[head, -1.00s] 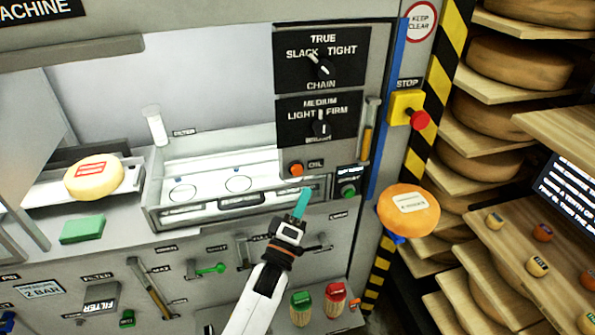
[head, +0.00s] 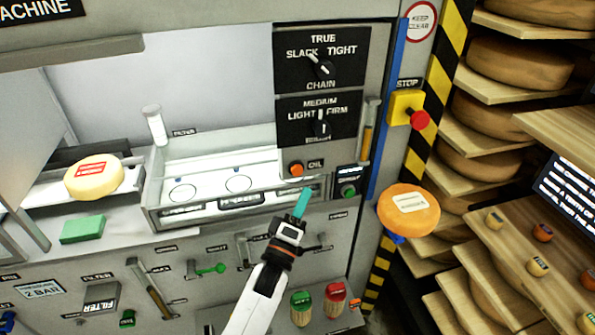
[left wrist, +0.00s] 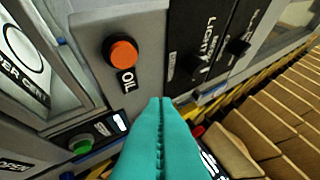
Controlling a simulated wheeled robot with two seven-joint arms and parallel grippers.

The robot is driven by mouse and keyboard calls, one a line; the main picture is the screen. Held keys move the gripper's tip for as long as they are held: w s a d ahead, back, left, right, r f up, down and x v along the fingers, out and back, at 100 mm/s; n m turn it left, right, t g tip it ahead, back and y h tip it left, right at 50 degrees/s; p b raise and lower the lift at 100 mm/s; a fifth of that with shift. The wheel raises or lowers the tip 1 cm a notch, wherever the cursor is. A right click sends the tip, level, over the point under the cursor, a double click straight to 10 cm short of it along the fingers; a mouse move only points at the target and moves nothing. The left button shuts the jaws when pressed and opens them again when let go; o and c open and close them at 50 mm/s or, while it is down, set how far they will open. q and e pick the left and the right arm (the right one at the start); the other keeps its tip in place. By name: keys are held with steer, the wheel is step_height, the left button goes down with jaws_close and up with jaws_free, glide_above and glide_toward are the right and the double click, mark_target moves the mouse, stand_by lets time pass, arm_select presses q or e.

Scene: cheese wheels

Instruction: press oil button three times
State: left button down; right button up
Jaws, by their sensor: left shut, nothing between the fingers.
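The orange oil button (head: 296,169) sits on the grey machine front, left of its OIL label and below the two dark dial panels. It also shows in the left wrist view (left wrist: 121,52), raised in a dark ring above the OIL lettering. My left gripper (head: 304,192) has teal fingers and is shut and empty. In the head view its tips are just below and right of the button. In the left wrist view the fingertips (left wrist: 160,100) are apart from the button, below and right of it. My right gripper is not in view.
A green button (head: 348,192) is right of the fingers. A red stop button (head: 419,119) on a yellow box is farther right. An orange cheese wheel (head: 408,210) stands right of the machine. Shelves of cheese wheels (head: 510,62) fill the right side.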

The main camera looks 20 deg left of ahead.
mark_target(297, 170)
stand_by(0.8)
arm_select(q)
steer(key=shift+s+d+r+m+g+h+p, duration=0.1)
steer(key=shift+s+d+m+g+h, duration=0.2)
steer(key=shift+s+m+g, duration=0.4)
steer(key=shift+s+d+r+m+g+h+p, duration=0.1)
steer(key=shift+s+d+m+g+h, duration=0.25)
steer(key=shift+m+g, duration=0.65)
steer(key=shift+s+d+r+m+g+h+p, duration=0.25)
steer(key=shift+s+m+g, duration=0.35)
steer(key=shift+m, duration=0.6)
steer(key=shift+f, duration=0.15)
steer(key=w+a+b, duration=0.3)
steer(key=w+a, duration=0.2)
steer(key=w, duration=0.2)
steer(key=shift+w+b, duration=0.15)
steer(key=shift+b, duration=0.15)
steer(key=shift+w, duration=0.1)
steer(key=shift+w+a, duration=0.2)
steer(key=shift+w, duration=0.05)
